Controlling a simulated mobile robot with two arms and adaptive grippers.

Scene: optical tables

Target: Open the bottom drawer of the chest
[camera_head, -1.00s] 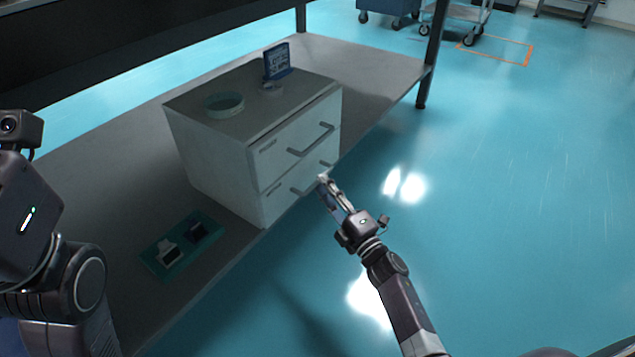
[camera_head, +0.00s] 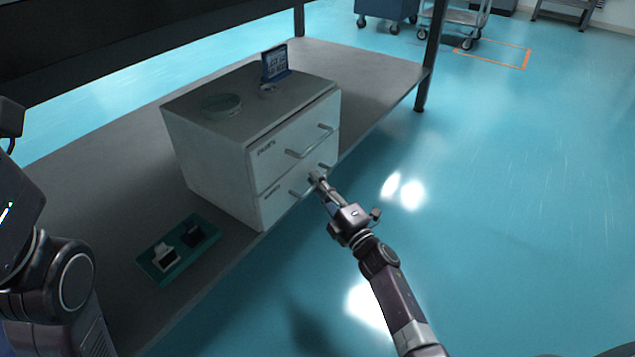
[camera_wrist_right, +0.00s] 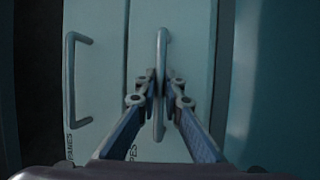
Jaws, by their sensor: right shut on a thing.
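The white two-drawer chest (camera_head: 215,160) stands on a grey shelf. Its top drawer (camera_head: 280,150) and bottom drawer (camera_head: 272,205) both look closed, each with a bar handle. My right gripper (camera_head: 314,182) is at the bottom drawer's front, shut on the bottom handle. In the right wrist view the bottom handle (camera_wrist_right: 162,60) runs between the fingers of my right gripper (camera_wrist_right: 160,98); the top handle (camera_wrist_right: 70,85) is to the left, free. My left arm shows at the left edge; its gripper fingers are out of view.
On the chest top are a round dish (camera_head: 221,106) and a small blue sign (camera_head: 275,62). A green tray (camera_head: 168,268) with small items lies on the shelf (camera_head: 95,160) left of the chest. Open blue floor (camera_head: 480,200) lies in front; a table leg (camera_head: 428,70) stands behind right.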

